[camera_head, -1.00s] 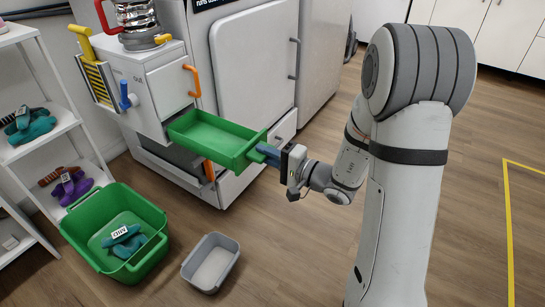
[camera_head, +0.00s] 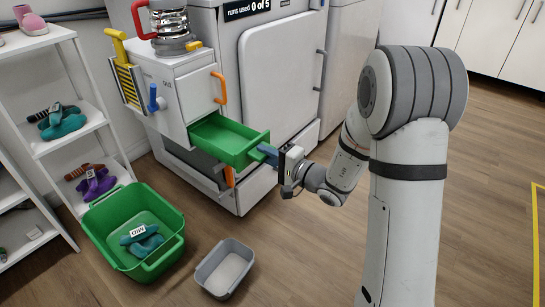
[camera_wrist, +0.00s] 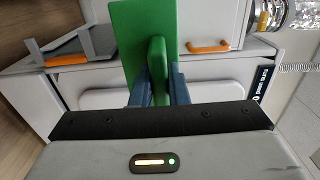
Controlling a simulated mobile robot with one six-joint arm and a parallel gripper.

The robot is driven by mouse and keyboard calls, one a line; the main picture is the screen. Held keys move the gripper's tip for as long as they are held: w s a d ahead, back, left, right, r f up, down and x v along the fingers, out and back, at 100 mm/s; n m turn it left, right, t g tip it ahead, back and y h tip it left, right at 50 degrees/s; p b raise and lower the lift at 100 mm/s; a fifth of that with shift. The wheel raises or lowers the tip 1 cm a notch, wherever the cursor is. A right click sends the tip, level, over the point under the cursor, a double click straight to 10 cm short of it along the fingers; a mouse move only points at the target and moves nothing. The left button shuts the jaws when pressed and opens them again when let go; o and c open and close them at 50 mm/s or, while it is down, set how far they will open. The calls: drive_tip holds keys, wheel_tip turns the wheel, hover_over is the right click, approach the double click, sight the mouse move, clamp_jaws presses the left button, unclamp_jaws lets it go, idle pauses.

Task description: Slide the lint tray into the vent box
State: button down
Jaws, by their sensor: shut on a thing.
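The green lint tray (camera_head: 222,137) is partly inside the vent box (camera_head: 174,95), a white box with an orange door handle. Its front end sticks out toward the right, roughly level. My gripper (camera_head: 268,155) is shut on the tab at the tray's front end. In the wrist view my blue fingers (camera_wrist: 159,86) hold the green tab (camera_wrist: 157,70) from both sides, and the tray (camera_wrist: 135,40) runs away from me. The tray's back end is hidden inside the box.
A green bin (camera_head: 126,215) with teal shoes and a grey bin (camera_head: 224,268) stand on the floor. A white shoe shelf (camera_head: 60,140) is at the left. A white machine (camera_head: 268,75) stands behind. A yellow brush (camera_head: 128,84) hangs on the box's left.

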sight(218, 140)
drive_tip(key=shift+f+x, duration=0.15)
drive_tip(key=shift+x, duration=4.25)
drive_tip(key=shift+f+x, duration=0.15)
drive_tip(key=shift+x, duration=5.25)
drive_tip(key=c, duration=1.3)
unclamp_jaws()
